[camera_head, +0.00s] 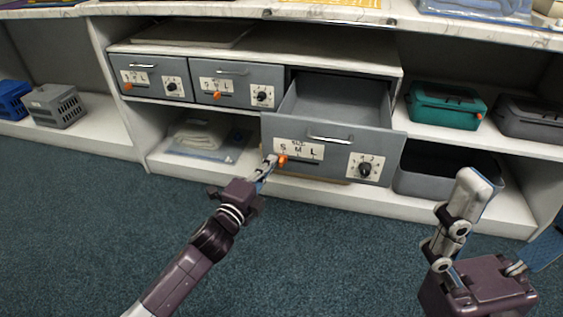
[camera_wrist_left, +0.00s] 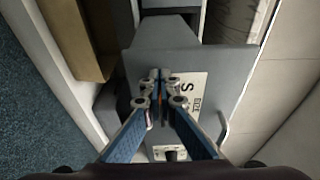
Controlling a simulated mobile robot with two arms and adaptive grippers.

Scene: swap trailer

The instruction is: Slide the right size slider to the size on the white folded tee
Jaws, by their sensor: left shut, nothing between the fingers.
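The right drawer (camera_head: 346,135) is grey and pulled out. Its front carries a white size plate (camera_head: 312,152) marked S, M, L, with an orange slider knob (camera_head: 283,160) at the S end. My left gripper (camera_head: 269,166) is shut at the left of this knob; whether it touches cannot be told. In the left wrist view, the shut fingertips (camera_wrist_left: 158,78) lie over the drawer front beside the S, mostly hiding the knob. A white folded cloth (camera_head: 203,134) lies on the lower shelf; no size is readable on it.
Two shut drawers (camera_head: 151,77) (camera_head: 238,84) with similar plates are at the left. A dial (camera_head: 365,168) sits right of the size plate. A teal box (camera_head: 446,103) and a dark bin (camera_head: 430,172) stand at the right. The carpet in front is clear.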

